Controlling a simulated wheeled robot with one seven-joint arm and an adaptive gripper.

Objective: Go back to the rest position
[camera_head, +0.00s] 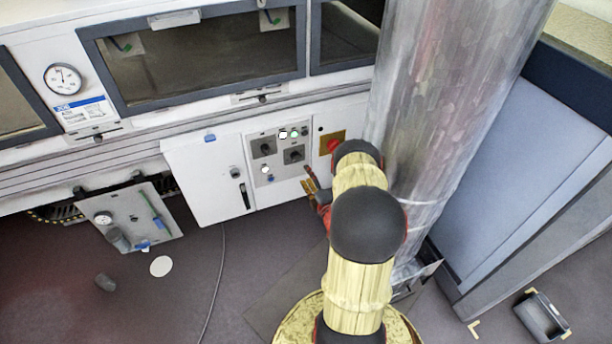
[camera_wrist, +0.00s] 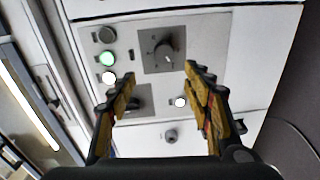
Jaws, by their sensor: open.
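My gripper (camera_head: 311,184) is at the end of my arm, in front of the right part of the control panel in the head view. In the wrist view my gripper (camera_wrist: 160,82) is open, with two yellow-and-black fingers spread apart and nothing between them. The fingers appear apart from the panel. My arm hides part of the cabinet front in the head view.
A red button on a yellow plate (camera_head: 333,137) is close to my arm. A large metal duct (camera_head: 440,100) rises just right of it. A white cabinet door (camera_head: 208,180) is at left. A grey bin (camera_head: 541,318) stands on the floor at right. A cable crosses the floor.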

